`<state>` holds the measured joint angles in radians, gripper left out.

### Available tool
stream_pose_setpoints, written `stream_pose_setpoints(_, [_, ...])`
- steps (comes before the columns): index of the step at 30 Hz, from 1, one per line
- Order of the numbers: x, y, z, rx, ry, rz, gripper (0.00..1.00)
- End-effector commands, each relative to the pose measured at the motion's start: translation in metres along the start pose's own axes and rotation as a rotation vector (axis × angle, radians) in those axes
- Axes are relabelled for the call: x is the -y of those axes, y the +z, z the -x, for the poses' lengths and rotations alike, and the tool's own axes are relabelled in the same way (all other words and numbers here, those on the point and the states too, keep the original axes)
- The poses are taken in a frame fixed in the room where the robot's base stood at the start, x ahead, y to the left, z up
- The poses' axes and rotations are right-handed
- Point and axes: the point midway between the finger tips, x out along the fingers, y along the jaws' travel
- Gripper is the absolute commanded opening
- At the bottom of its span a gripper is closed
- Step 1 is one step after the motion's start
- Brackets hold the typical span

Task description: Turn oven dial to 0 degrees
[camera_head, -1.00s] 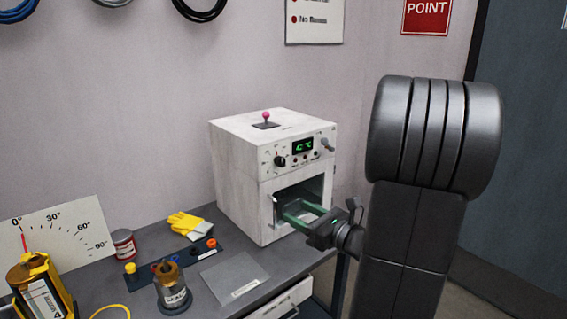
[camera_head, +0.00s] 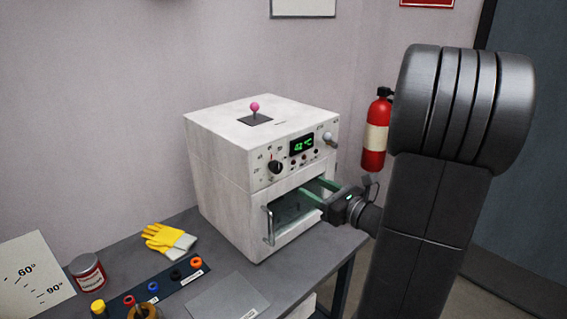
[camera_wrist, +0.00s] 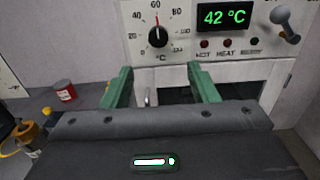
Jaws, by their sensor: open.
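The white oven (camera_head: 222,160) stands on the grey bench. Its black dial (camera_head: 275,167) is on the upper left of the front panel. The green display (camera_head: 302,144) reads 42 °C. My gripper (camera_head: 318,191) is open and empty, its green fingers in front of the oven below the control panel. In the wrist view its fingertips (camera_wrist: 160,71) are spread apart below the dial, not touching it.
A silver knob (camera_head: 330,139) juts from the panel's right, and a handle (camera_head: 268,225) is at the lower front. Yellow gloves (camera_head: 168,240), a can (camera_head: 88,272) and colored connectors lie left. A fire extinguisher (camera_head: 376,135) is behind.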

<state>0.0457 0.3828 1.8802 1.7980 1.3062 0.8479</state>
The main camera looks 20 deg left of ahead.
Motion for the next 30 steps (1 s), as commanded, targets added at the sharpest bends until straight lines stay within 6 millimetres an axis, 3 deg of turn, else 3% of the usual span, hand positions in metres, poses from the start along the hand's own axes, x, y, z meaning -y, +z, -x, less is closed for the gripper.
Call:
stream_pose_setpoints(5, [-0.001, 0.001, -0.021, 0.000, 0.004, -0.001, 0.54])
stream_pose_setpoints(19, [-0.002, 0.001, -0.112, -0.001, 0.004, -0.001, 0.54])
stream_pose_setpoints(24, [-0.001, 0.001, -0.129, 0.000, 0.002, 0.000, 0.54])
stream_pose_setpoints(30, [0.000, 0.000, -0.135, -0.001, -0.001, -0.001, 0.54])
